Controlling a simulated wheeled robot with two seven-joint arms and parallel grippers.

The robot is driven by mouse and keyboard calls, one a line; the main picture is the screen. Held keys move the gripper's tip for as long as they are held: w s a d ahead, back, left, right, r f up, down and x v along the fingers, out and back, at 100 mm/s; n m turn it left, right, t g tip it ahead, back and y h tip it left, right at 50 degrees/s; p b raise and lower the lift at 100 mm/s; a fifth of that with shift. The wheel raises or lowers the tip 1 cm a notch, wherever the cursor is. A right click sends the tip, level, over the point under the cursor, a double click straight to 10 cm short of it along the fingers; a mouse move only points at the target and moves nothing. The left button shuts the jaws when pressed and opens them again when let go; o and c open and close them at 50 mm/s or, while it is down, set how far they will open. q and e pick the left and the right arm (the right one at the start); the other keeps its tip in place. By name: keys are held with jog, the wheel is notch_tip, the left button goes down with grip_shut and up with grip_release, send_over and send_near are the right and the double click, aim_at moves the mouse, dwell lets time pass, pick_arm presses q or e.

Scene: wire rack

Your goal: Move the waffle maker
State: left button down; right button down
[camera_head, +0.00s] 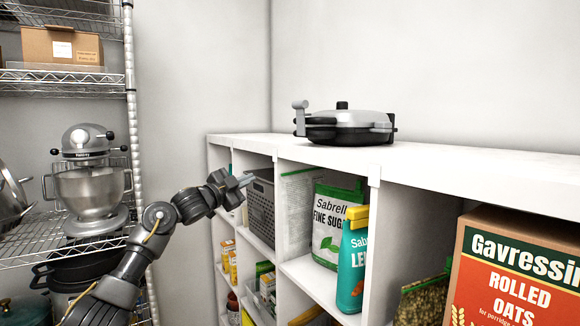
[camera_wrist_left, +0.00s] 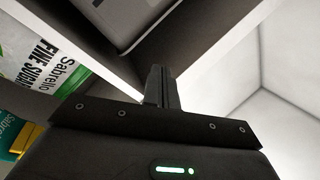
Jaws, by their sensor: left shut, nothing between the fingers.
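The waffle maker (camera_head: 345,124) is a round silver and black appliance with a handle at its left. It sits on the white top of the cubby shelf (camera_head: 440,163) in the head view. My left gripper (camera_head: 246,180) is shut and empty. It is in front of the cubby shelf, below the level of its top, left of and lower than the waffle maker. In the left wrist view the shut fingers (camera_wrist_left: 160,88) point toward the white shelf edge. The waffle maker does not show in that view. My right gripper is not in view.
A wire rack (camera_head: 130,110) at the left holds a stand mixer (camera_head: 90,185), a cardboard box (camera_head: 62,46) and pots. The cubbies hold a grey basket (camera_head: 261,212), a sugar bag (camera_head: 333,225), a teal bag (camera_head: 352,265) and an oats box (camera_head: 515,270). The shelf top is otherwise clear.

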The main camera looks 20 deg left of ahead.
pick_arm(q)
jog(key=s+d+r+m+h, duration=0.2)
jog(key=s+r+m, duration=0.1)
jog(key=s+r, duration=0.4)
jog(key=s+d+r+m+h, duration=0.15)
jog(key=s+r+m, duration=0.3)
jog(key=r, duration=0.45)
jog(key=s+d+r+m+g+h, duration=0.2)
jog(key=s+r, duration=0.1)
jog(key=s, duration=0.3)
jog(key=m+g+y+p, duration=0.1)
jog(key=m+g+p, duration=0.15)
jog(key=p, duration=0.35)
send_near(301, 131)
jog(key=x, duration=0.6)
jog(key=shift+r, duration=0.2)
jog(key=shift+w+d+f, duration=0.15)
jog(key=shift+w+d, duration=0.15)
jog(key=shift+w, duration=0.15)
jog(key=shift+a, duration=0.1)
